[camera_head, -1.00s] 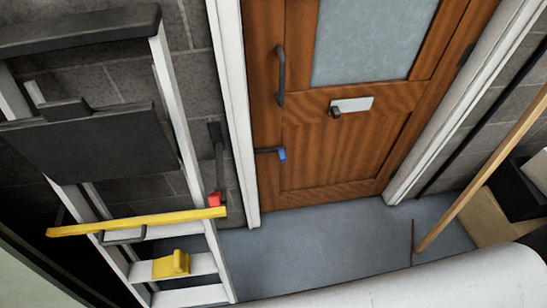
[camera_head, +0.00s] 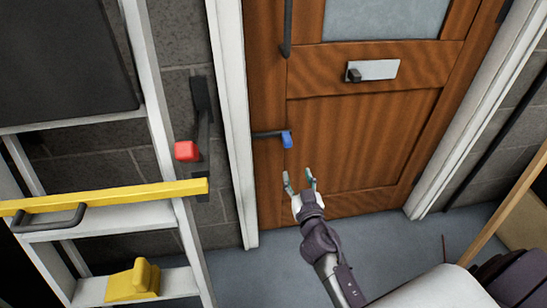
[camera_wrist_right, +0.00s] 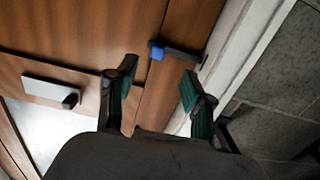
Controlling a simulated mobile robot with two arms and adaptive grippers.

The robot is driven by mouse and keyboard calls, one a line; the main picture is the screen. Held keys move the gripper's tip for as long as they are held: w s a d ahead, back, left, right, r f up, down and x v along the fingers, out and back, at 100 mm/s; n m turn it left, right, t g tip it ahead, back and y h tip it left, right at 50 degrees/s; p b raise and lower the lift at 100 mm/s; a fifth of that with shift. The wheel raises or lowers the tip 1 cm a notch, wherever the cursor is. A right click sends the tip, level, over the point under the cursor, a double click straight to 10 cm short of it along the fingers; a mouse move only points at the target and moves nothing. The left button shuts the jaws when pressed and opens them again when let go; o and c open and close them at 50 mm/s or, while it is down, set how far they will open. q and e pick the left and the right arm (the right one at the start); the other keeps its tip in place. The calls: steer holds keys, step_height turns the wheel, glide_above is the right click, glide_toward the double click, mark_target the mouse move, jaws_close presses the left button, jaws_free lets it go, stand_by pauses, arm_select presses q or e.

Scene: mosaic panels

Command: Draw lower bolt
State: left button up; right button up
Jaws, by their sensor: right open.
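The lower bolt is a dark bar with a blue knob (camera_head: 287,139), low on the left side of the wooden door (camera_head: 350,130), reaching toward the white frame. It also shows in the right wrist view, where the blue knob (camera_wrist_right: 157,53) lies beyond and between the fingertips. My right gripper (camera_head: 299,177) is open and empty, just below the blue knob in the head view and apart from it. Its two green-padded fingers (camera_wrist_right: 158,85) stand spread in the wrist view. My left gripper is not in view.
A white ladder (camera_head: 165,120) with a yellow bar (camera_head: 110,197) stands at the left. A red-ended lever (camera_head: 187,151) is on the wall beside the door frame. A letter plate (camera_head: 375,69) and dark pull handle (camera_head: 288,30) are on the door. A wooden pole (camera_head: 505,215) leans at the right.

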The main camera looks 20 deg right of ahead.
mark_target(289, 143)
steer(key=shift+t, duration=0.3)
steer(key=x, duration=0.4)
steer(key=r+x, duration=0.1)
steer(key=x, duration=0.9)
steer(key=shift+w+r, duration=0.1)
steer(key=shift+r, duration=0.3)
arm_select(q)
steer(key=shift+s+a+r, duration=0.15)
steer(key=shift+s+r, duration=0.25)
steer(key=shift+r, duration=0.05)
arm_select(e)
jaws_close()
